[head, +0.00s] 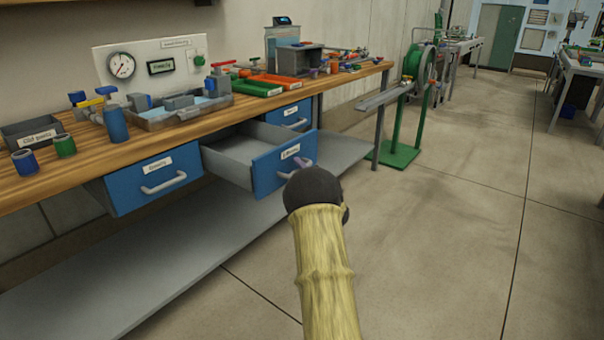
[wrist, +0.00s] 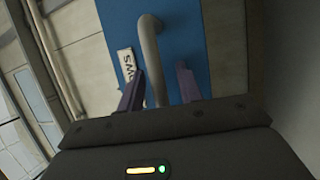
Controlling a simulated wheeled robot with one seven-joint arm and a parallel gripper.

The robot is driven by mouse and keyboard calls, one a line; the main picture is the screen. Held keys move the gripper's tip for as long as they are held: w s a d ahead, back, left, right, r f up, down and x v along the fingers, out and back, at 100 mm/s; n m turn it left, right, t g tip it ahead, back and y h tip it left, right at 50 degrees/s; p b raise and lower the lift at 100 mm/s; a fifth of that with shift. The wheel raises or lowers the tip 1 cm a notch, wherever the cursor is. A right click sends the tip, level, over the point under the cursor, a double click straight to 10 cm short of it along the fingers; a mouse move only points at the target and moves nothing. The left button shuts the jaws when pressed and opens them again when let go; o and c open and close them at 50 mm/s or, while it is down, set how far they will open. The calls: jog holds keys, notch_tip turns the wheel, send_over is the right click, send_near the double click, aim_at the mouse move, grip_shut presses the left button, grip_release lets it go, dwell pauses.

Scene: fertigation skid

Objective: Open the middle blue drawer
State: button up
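The middle blue drawer (head: 268,176) stands pulled out from under the bench, its grey inside showing in the head view. Its blue front also shows in the wrist view (wrist: 192,30), with a pale bar handle (wrist: 151,50) and a white label. My gripper (wrist: 160,85) is at this handle, its two purple fingers apart, one on each side of the bar. A gap shows between the bar and the right finger; contact with the left finger is unclear. In the head view my dark wrist hides most of the gripper and part of the handle.
The left blue drawer (head: 150,182) and the right blue drawer (head: 290,118) sit farther back under the wooden bench top (head: 195,122). A grey lower shelf (head: 190,255) runs below. A green reel stand (head: 400,130) is beyond the bench. Floor to the right is clear.

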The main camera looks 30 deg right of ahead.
jog(key=s+f+p, duration=0.2)
jog(key=s+f, duration=0.1)
jog(key=s, duration=1.4)
jog(key=shift+a+p, duration=0.35)
jog(key=shift+p, duration=0.05)
